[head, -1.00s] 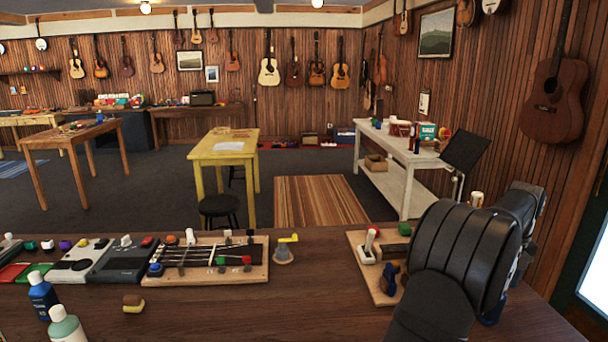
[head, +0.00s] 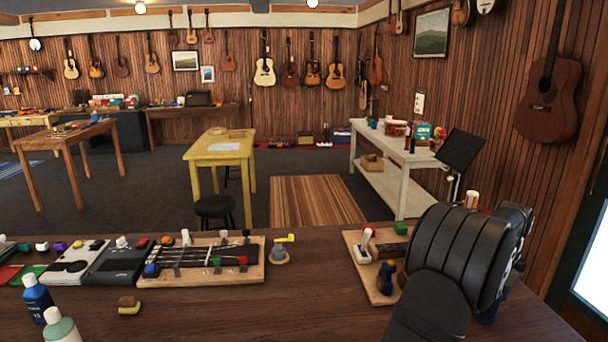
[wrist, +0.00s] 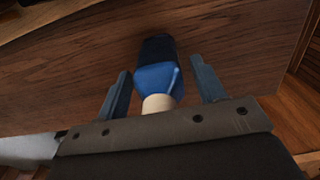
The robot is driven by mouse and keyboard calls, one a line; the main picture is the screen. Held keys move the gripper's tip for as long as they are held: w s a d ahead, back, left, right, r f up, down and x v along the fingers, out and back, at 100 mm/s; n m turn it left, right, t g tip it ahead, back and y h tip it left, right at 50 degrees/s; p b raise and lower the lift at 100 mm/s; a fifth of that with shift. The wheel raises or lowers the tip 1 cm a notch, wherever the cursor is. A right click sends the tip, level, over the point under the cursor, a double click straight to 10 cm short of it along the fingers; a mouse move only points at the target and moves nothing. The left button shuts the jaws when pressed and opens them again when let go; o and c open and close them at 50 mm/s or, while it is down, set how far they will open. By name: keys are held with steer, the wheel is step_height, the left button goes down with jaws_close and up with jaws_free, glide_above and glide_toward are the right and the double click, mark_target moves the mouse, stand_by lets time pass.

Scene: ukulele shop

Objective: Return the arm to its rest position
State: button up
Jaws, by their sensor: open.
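My gripper (wrist: 160,70) shows in the wrist view with its two grey-blue fingers apart. A blue item with a cream end (wrist: 158,85) lies in line with the gap, between the fingers in the picture. I see a gap on each side of it, and its distance from the fingers is hard to judge. In the head view my dark, ribbed arm is folded at the lower right, and it hides my gripper there.
A wooden board (head: 356,249) with a red-tipped lever lies left of my arm. A fretted board (head: 258,270), pedals (head: 118,262) and bottles (head: 38,296) are further left on the dark workbench (head: 230,315). The bench between is mostly clear. A white table (head: 398,160) stands beyond.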

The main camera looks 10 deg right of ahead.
steer(key=r, duration=0.2)
steer(key=s+r, duration=0.1)
steer(key=r, duration=0.2)
steer(key=shift+d+r, duration=0.1)
steer(key=shift+d, duration=0.05)
steer(key=s+d+r, duration=0.1)
steer(key=s+r, duration=0.5)
steer(key=s, duration=0.4)
steer(key=w+a+n, duration=0.5)
steer(key=w+a, duration=1.1)
steer(key=a, duration=0.3)
steer(key=w+a+n, duration=0.2)
steer(key=w+a, duration=0.1)
steer(key=a, duration=0.9)
steer(key=w+a+n, duration=0.3)
steer(key=a, duration=1)
steer(key=shift+w+a+r+n, duration=0.25)
steer(key=shift+a+r+n, duration=0.05)
